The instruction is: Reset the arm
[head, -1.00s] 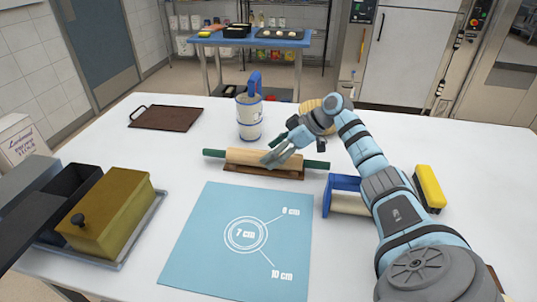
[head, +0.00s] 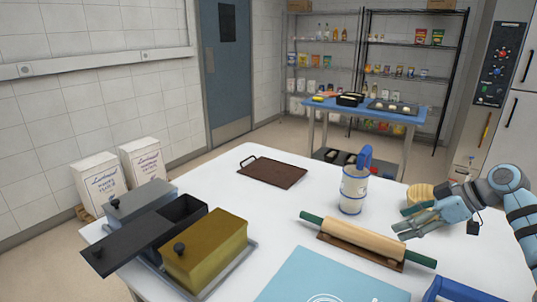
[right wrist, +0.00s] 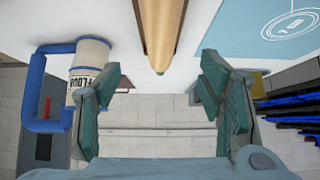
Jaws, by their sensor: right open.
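My right gripper (head: 403,222) is open and empty, its fingers spread just behind and above the right part of a wooden rolling pin (head: 362,239) with green handles. In the right wrist view, the rolling pin (right wrist: 160,35) lies beyond the gap between my two green fingers (right wrist: 163,95), and nothing is between them. The pin rests on a brown base (head: 340,249) on the white table. My right arm comes in from the right edge. My left gripper is not in view.
A flour container (head: 353,192) with a blue handle stands behind the pin. A round yellowish item (head: 420,193) is behind my gripper. A blue mat (head: 310,277), a blue-framed tool (head: 465,290), a brown tray (head: 272,172) and a yellow-lidded box (head: 205,250) are also on the table.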

